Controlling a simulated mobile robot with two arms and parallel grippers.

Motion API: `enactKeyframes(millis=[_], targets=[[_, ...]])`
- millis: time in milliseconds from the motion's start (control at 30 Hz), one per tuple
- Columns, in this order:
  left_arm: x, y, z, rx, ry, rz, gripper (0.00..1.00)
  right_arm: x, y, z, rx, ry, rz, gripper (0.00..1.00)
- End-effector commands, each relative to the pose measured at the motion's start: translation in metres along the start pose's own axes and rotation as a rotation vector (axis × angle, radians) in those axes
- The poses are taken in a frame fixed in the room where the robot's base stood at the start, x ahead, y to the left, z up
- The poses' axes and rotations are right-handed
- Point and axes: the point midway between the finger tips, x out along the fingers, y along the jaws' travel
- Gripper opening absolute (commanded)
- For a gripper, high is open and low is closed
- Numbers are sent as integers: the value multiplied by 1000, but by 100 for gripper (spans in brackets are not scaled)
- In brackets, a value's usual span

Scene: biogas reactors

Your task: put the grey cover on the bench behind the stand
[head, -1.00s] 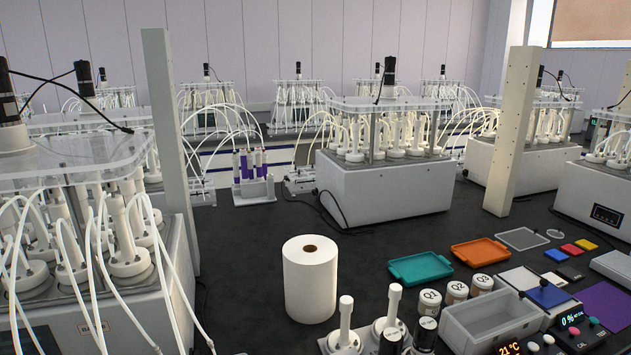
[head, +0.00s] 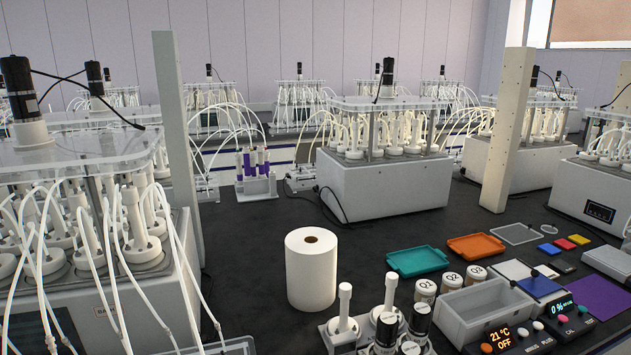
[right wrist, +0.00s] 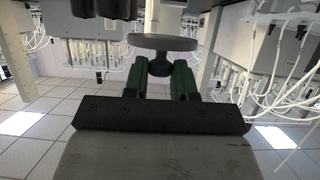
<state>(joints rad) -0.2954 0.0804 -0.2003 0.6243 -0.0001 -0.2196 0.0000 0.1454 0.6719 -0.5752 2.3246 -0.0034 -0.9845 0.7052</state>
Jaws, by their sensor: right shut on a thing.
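The grey cover (right wrist: 163,42), a round disc with a knob below it, shows at the top middle of the right wrist view. My right gripper (right wrist: 162,72) has green fingers shut on the knob of the cover. The cover is held in the air, away from any surface. Neither gripper shows in the head view, and my left gripper is in no view. The dark bench (head: 245,235) fills the middle of the head view. A metal stand (head: 338,343) with white stoppered pieces is at its bottom edge; I cannot tell if it is the task's stand.
A paper roll (head: 311,268) stands mid-bench. A reactor (head: 388,195) is behind it and another (head: 165,290) at the left. Teal (head: 417,261) and orange (head: 475,246) trays and a grey box (head: 482,312) lie right. Bare bench lies left of and behind the roll.

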Motion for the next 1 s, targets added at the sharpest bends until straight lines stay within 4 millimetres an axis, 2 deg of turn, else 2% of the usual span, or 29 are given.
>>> enactKeyframes(millis=[200,300,633,800,1000], targets=[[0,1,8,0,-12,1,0,-5,30,2,98,-2,228,3],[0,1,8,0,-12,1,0,-10,34,8,114,-3,268,3],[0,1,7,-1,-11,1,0,-53,18,52,117,-5,275,3],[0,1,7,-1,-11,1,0,-65,13,60,119,-2,276,3],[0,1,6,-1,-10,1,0,-66,13,60,116,1,276,3]])
